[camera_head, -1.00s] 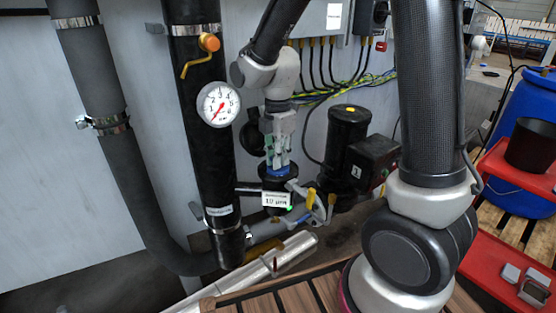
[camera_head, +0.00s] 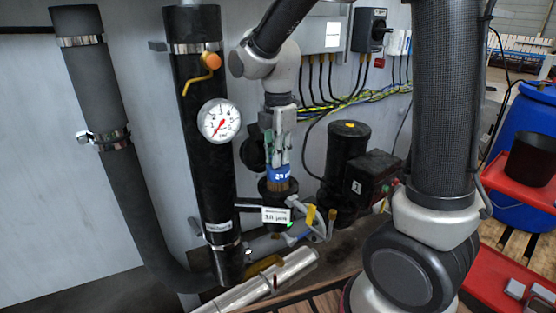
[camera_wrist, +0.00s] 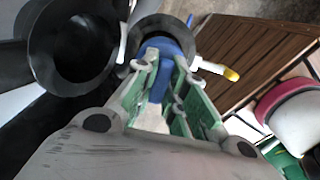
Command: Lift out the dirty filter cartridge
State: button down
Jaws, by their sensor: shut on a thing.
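My gripper (camera_head: 278,160), with green-lined fingers, is shut on the blue top of the filter cartridge (camera_head: 279,173). A brownish length of the cartridge shows just under the blue top, above the rim of the black filter housing (camera_head: 284,200). The rest of its body is hidden inside the housing. The cartridge looks about upright. In the wrist view the blue top (camera_wrist: 168,52) sits between my gripper's two fingers (camera_wrist: 166,72), with a round dark rim behind it. A white label with print (camera_head: 276,215) is on the housing's front.
A thick black pipe with a pressure gauge (camera_head: 219,120) and an orange-knobbed yellow lever (camera_head: 208,68) stands close left. A yellow-tipped grey handle (camera_head: 314,215) is right of the housing. A black motor-like cylinder (camera_head: 345,165) stands farther right. A blue barrel (camera_head: 522,150) is far right.

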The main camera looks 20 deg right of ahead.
jog(key=shift+r, duration=3.8)
